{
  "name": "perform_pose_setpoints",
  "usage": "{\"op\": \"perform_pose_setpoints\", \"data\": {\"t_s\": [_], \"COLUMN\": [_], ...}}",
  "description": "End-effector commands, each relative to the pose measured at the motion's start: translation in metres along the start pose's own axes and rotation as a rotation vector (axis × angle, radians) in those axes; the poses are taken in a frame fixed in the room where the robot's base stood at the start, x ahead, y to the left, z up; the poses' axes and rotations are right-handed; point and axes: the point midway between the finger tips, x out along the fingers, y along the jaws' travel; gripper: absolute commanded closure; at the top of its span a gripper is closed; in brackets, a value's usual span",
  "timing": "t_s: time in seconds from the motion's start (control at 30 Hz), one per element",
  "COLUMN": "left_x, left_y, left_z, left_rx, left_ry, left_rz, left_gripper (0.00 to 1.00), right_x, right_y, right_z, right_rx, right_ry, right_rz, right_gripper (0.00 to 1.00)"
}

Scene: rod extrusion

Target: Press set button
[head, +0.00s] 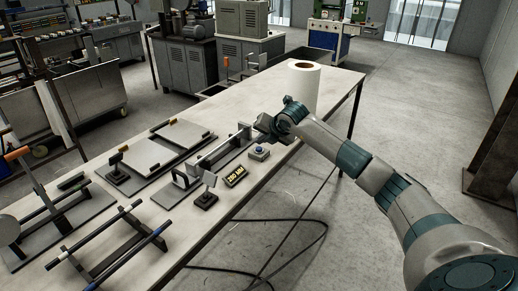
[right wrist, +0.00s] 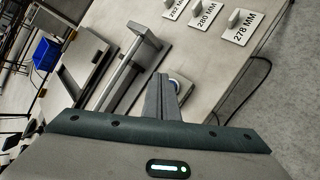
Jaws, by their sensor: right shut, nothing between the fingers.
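The set button appears to be the blue button (head: 259,149) on a small grey box on the table. In the right wrist view a round blue-and-white part, likely this button (right wrist: 178,84), shows partly hidden behind the fingers. My right gripper (head: 262,132) is just above and behind the button box in the head view. Its fingers (right wrist: 161,88) are shut with nothing between them. I cannot tell whether the fingertips touch the button. My left gripper is not in view.
A small black display with yellow text (head: 235,176) stands beside the button. A measuring fixture (head: 222,150) lies just left of it. A white roll (head: 304,88) stands farther back. Cards marked in MM (right wrist: 207,15) lie on the table. A cable (head: 322,228) runs over the floor.

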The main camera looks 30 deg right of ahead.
Motion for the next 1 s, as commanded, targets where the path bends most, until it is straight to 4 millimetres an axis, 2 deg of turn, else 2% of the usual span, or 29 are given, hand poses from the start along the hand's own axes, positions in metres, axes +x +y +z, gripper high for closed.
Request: {"op": "perform_pose_setpoints", "data": {"t_s": [0.53, 1.0], "left_x": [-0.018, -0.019], "left_y": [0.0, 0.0], "left_z": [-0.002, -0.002], "left_rx": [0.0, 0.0], "left_ry": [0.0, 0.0], "left_rz": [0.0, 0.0], "left_gripper": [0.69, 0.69], "right_x": [-0.03, -0.034], "right_y": [0.022, 0.025], "right_z": [0.023, 0.025], "right_rx": [0.0, 0.0], "right_ry": [-0.002, 0.0], "right_rz": [0.002, 0.0], "right_gripper": [1.0, 1.0]}}
